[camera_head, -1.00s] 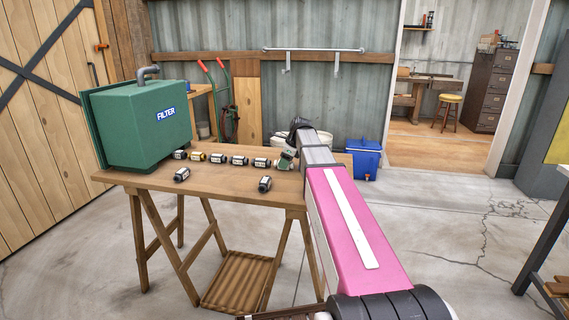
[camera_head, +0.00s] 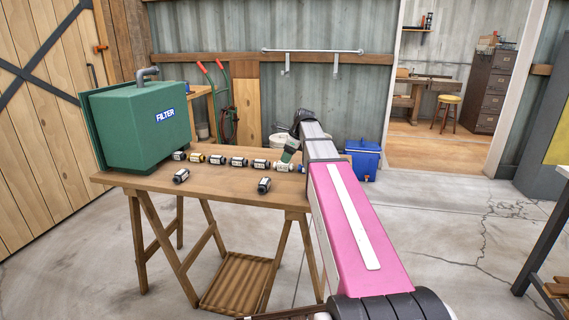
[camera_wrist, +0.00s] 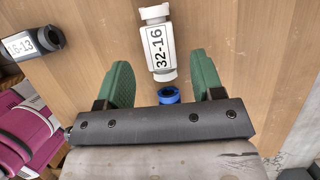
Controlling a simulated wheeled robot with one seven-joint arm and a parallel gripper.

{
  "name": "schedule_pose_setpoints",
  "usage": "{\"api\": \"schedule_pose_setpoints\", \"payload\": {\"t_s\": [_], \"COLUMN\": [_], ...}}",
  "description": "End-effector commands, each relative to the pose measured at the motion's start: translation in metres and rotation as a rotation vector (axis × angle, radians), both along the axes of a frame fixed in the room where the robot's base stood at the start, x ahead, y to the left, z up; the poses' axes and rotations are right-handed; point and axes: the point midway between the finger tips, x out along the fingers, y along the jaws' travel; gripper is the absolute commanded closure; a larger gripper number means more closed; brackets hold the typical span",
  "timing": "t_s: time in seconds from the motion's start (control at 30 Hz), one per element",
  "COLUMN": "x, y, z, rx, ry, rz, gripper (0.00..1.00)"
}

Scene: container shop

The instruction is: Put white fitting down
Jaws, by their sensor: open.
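The white fitting (camera_wrist: 158,60), labelled 32-16, lies on the wooden table in the wrist view, with a blue ring (camera_wrist: 169,95) at its near end. My gripper (camera_wrist: 161,62) has its green fingers spread, one on each side of the fitting with wood showing between. In the head view the fitting (camera_head: 284,167) lies at the right end of a row of fittings, just below my gripper (camera_head: 288,158). My gripper holds nothing. The exact height of the fingers above the table is hard to tell.
Several dark fittings with white labels (camera_head: 238,161) stand in the row to the left, one of them (camera_wrist: 32,44) near my left finger. Two more lie nearer the front edge. A green filter box (camera_head: 145,125) fills the table's left end. The table's front middle is clear.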

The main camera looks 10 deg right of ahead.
Motion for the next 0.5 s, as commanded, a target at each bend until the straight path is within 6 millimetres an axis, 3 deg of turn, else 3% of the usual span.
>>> {"api": "schedule_pose_setpoints", "payload": {"t_s": [0.2,0.5], "x": [-0.006,-0.011], "y": [-0.014,-0.026], "z": [0.039,0.068], "rx": [0.0,0.0], "ry": [-0.002,0.0], "rz": [0.001,0.0], "gripper": [0.39,0.39]}}
